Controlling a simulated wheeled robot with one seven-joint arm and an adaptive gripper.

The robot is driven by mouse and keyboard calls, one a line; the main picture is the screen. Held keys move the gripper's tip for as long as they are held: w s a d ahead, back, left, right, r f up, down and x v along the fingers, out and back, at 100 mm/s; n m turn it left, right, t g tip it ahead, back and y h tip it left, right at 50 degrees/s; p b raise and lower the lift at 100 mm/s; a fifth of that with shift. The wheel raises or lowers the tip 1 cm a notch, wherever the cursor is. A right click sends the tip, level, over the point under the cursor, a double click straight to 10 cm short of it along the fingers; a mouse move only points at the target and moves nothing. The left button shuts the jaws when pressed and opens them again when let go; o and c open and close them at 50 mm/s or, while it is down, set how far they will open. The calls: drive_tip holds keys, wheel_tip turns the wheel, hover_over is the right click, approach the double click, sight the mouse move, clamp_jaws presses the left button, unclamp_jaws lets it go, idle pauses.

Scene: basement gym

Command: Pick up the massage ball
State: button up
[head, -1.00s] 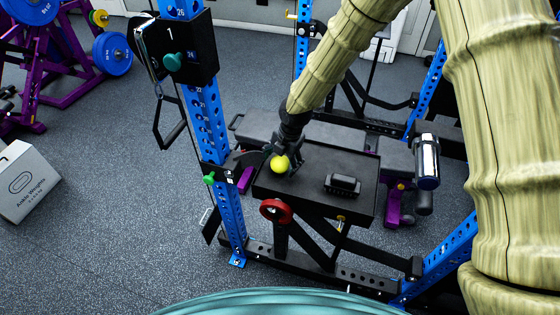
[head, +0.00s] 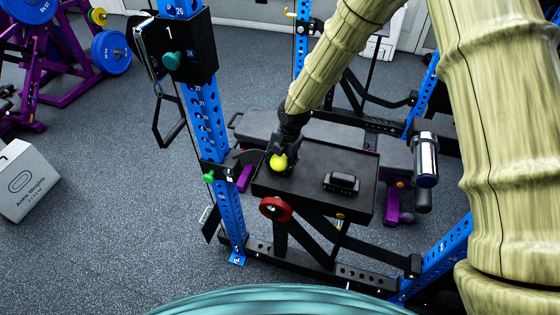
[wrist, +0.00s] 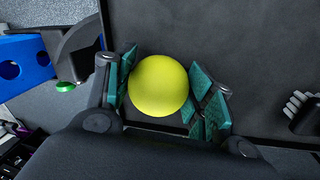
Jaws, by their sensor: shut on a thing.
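The massage ball (head: 278,162) is a small yellow-green ball at the left part of a black tray (head: 310,195). In the wrist view the ball (wrist: 158,86) sits between the teal pads of my gripper (wrist: 163,88). The gripper is shut on it, with pads on its left and right sides. In the head view my gripper (head: 284,152) reaches down to the ball from above and partly covers it. I cannot tell whether the ball touches the tray surface.
A black dumbbell-like object (head: 341,183) lies on the tray to the right of the ball. A blue rack upright (head: 208,120) stands close to the tray's left. A red round knob (head: 275,209) is at the tray's front. A white box (head: 24,182) stands on the floor at far left.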

drive_tip(key=shift+w+r+b, duration=0.1)
drive_tip(key=shift+r+b, duration=0.2)
drive_tip(key=shift+r, duration=0.1)
drive_tip(key=shift+s+r+b, duration=0.2)
drive_tip(key=shift+r+b, duration=0.2)
drive_tip(key=shift+r, duration=0.25)
drive_tip(key=shift+s+r+b, duration=0.15)
drive_tip(key=shift+r+b, duration=0.2)
drive_tip(key=shift+r, duration=0.25)
drive_tip(key=s+a+r+b, duration=0.1)
drive_tip(key=s+b, duration=0.3)
drive_tip(key=s, duration=1.1)
drive_tip(key=shift+s+a+r, duration=0.25)
drive_tip(key=shift+a+r, duration=0.05)
